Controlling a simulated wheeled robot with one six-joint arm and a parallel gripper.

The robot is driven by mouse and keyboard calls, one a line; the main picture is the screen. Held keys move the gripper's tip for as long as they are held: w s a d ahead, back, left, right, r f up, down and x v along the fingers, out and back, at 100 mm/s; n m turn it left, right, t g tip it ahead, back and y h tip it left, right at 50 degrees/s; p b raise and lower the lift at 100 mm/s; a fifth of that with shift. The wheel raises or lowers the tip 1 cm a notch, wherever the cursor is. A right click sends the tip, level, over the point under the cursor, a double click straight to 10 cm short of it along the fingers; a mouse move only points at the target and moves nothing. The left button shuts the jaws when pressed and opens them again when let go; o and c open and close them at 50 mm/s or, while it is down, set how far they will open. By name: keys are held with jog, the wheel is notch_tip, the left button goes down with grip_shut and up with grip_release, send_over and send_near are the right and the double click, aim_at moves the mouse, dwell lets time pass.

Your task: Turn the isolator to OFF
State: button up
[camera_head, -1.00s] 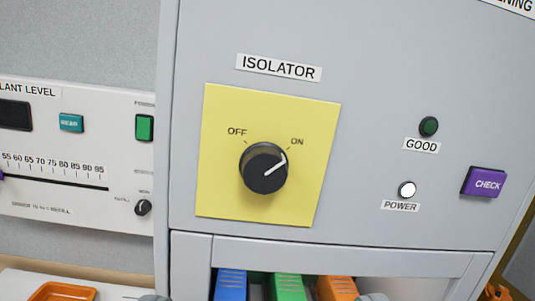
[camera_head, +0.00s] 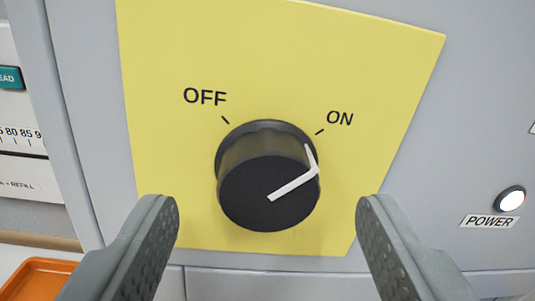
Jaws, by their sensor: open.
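The isolator is a round black knob (camera_head: 268,180) on a yellow plate (camera_head: 165,120). A white pointer line (camera_head: 293,183) on its face runs up and to the right, toward the ON mark (camera_head: 340,118). The OFF mark (camera_head: 205,97) is at the knob's upper left. My gripper (camera_head: 267,215) is open and empty. One finger is at the lower left and the other at the lower right of the knob, both apart from it in the picture. The knob is fully in view between them.
A white lit POWER lamp (camera_head: 511,200) is to the right on the grey panel. An orange tray (camera_head: 40,278) is at the lower left, and a white panel with a teal READ button (camera_head: 10,79) is at the left edge.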

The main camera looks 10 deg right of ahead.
aim_at(268, 181)
jog(key=shift+w, duration=1.2)
jog(key=shift+c, duration=0.4)
jog(key=c, duration=0.9)
